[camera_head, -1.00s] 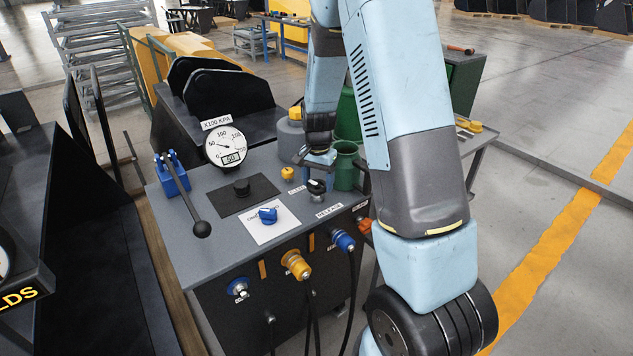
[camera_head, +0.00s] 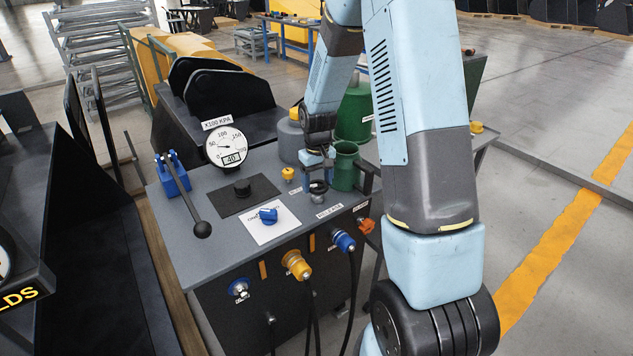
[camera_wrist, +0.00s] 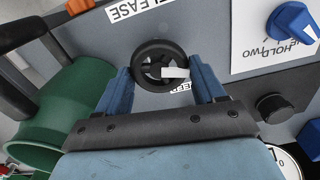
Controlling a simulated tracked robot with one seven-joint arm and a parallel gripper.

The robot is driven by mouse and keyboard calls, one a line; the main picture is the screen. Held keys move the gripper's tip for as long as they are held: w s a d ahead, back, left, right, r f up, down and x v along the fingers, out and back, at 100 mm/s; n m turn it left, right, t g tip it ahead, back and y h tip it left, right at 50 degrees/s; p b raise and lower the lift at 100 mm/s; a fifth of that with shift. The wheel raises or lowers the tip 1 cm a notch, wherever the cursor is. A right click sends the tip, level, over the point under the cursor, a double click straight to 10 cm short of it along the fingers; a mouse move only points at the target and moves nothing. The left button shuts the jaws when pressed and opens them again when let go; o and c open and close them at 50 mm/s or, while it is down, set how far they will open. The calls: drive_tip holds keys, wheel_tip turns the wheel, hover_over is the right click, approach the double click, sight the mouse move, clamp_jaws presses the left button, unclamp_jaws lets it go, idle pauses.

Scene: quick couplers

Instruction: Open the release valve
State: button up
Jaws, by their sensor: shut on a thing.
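The release valve is a round black knob (camera_wrist: 160,65) with a white mark. It sits in the wrist view by a label ending in "LEASE" (camera_wrist: 138,8). In the head view the knob (camera_head: 318,187) is on the panel's right part, behind the RELEASE label (camera_head: 329,210). My gripper (camera_wrist: 165,76) has its two blue fingers on either side of the knob, shut on it. In the head view my gripper is partly hidden by my own wrist. The pressure gauge (camera_head: 226,147) has a digital readout that looks like 40.
A green cup (camera_head: 345,170) stands close to the right of the knob. A yellow knob (camera_head: 288,174) and a blue selector knob (camera_head: 268,215) are to its left. A black lever (camera_head: 202,228) is farther left. Hoses plug into the panel's front.

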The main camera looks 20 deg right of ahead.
sight(316, 185)
drive_tip(key=n, duration=0.5)
drive_tip(key=shift+w+r+n, duration=0.1)
drive_tip(key=shift+n, duration=0.2)
drive_tip(key=n, duration=0.5)
drive_tip(key=shift+a, duration=0.15)
drive_tip(key=n, duration=0.6)
drive_tip(key=shift+s+a, duration=0.1)
drive_tip(key=shift+s, duration=0.15)
drive_tip(key=n, duration=0.4)
drive_tip(key=shift+s+n, duration=0.15)
drive_tip(key=shift+n, duration=0.25)
drive_tip(key=shift+s, duration=0.1)
drive_tip(key=o, duration=1)
drive_tip(key=shift+o, duration=0.2)
wheel_tip(316, 185, up, 14)
drive_tip(key=shift+f, duration=0.25)
